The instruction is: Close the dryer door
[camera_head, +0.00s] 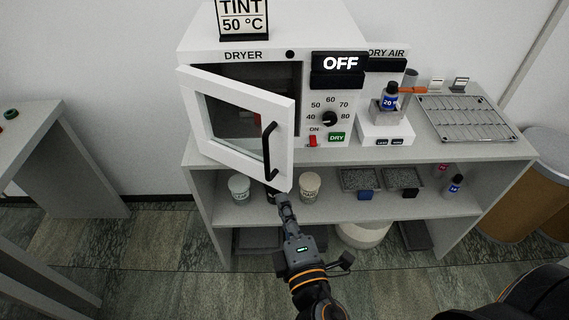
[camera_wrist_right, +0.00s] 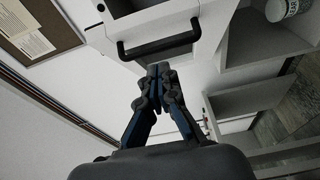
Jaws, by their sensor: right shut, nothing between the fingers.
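The white dryer (camera_head: 270,55) stands on the bench. Its door (camera_head: 225,125), with a dark window and a black bar handle (camera_head: 269,152), hangs partly open, swung out toward me, with a gap showing the dark interior on the right. My right gripper (camera_head: 281,197) is just below the door's lower right corner, shut and empty. In the right wrist view, the closed fingertips (camera_wrist_right: 159,70) point toward the black handle (camera_wrist_right: 160,45), which lies just beyond them. I cannot tell whether they touch the door. My left gripper is not in view.
The dryer's panel has a dial (camera_head: 330,118), a red switch (camera_head: 312,141) and an OFF display (camera_head: 339,64). Jars (camera_head: 310,186) and trays (camera_head: 361,181) stand on the shelf below. A wire rack (camera_head: 462,117) lies on the bench at right.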

